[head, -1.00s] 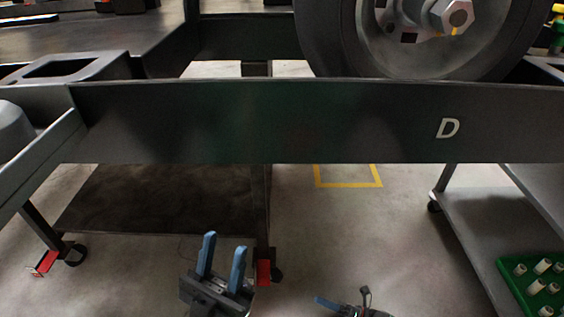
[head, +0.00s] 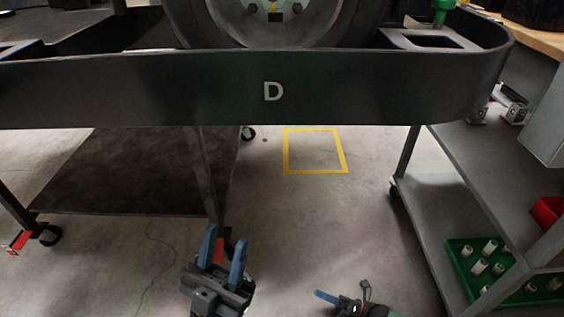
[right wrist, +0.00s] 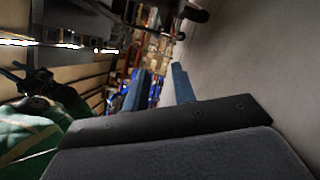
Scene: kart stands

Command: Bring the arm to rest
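My left gripper (head: 223,250) is at the lower middle of the head view, in front of the dark stand. Its two blue fingers stand apart with nothing between them. My right gripper (head: 326,297) is low in the head view, to the right of the left one, and only partly shows there. In the right wrist view its two blue fingers (right wrist: 160,88) are apart, with no object between them. Neither gripper touches anything that I can see.
A dark stand rail marked D (head: 330,88) crosses the view, with a wheel (head: 280,20) behind it. At right is a grey shelf cart (head: 425,200) bearing a green tray (head: 460,262) of pale pegs and a red bin (head: 547,211). A yellow floor square (head: 315,172) lies on open floor.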

